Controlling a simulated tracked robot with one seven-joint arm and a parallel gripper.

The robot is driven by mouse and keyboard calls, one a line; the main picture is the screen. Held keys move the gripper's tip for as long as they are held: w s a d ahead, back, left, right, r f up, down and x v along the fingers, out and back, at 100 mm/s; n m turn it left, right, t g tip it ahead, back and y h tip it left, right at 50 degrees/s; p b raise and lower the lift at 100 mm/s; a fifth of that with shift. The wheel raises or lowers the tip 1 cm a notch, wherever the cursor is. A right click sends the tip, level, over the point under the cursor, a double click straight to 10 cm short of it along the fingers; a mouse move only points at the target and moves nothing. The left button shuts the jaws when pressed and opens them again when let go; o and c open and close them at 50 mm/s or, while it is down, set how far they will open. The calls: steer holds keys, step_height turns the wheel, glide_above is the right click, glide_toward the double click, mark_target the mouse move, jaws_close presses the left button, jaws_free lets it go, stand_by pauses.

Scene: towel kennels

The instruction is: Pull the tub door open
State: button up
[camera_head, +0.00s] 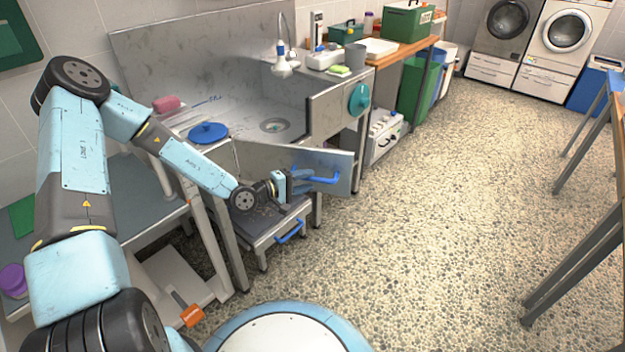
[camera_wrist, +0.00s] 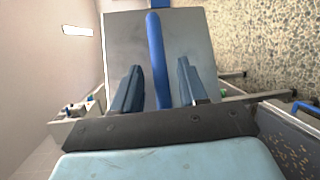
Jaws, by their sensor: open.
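The tub door (camera_head: 341,168) is a grey metal panel that stands swung out from the front of the steel tub (camera_head: 205,60), its free end over the floor to the right. A blue bar handle (camera_head: 322,179) is on its face. My gripper (camera_head: 303,180) is at this handle. In the wrist view, the handle (camera_wrist: 157,55) runs between my two open fingers (camera_wrist: 158,88), with space on both sides, and the door (camera_wrist: 190,45) fills the area behind it. Whether a finger touches the handle or door is not clear. My arm hides part of the tub's front.
A low grey step (camera_head: 262,228) with a blue handle stands under the door. A blue disc (camera_head: 208,132) and a pink sponge (camera_head: 166,103) lie on the tub's left ledge. A teal dial (camera_head: 359,98) is on its right front.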

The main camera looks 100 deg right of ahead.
mark_target(313, 179)
steer(key=shift+x, duration=1.5)
jaws_close()
steer(key=shift+w+f, duration=0.1)
